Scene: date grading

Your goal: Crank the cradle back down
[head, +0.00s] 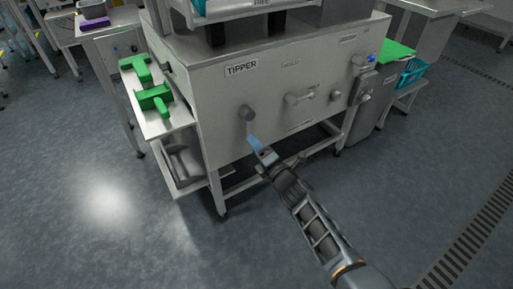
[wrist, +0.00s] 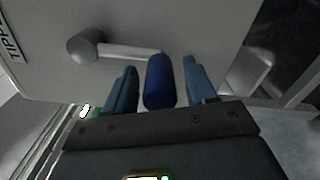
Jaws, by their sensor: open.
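The tipper (head: 215,95) is a grey cabinet with a "TIPPER" label. Its crank has a round grey hub (head: 247,114) low on the left of the front panel. In the wrist view the crank hub (wrist: 85,47) bears a pale arm (wrist: 125,51) running right to a dark blue handle (wrist: 160,85). My gripper (head: 257,143) is at the crank. In the wrist view my gripper (wrist: 159,68) is open, with its blue fingers on either side of the handle and gaps visible.
Green tools (head: 153,97) lie on a side shelf (head: 165,125) at the left. A table with a purple item (head: 95,23) stands behind. The floor in front is clear.

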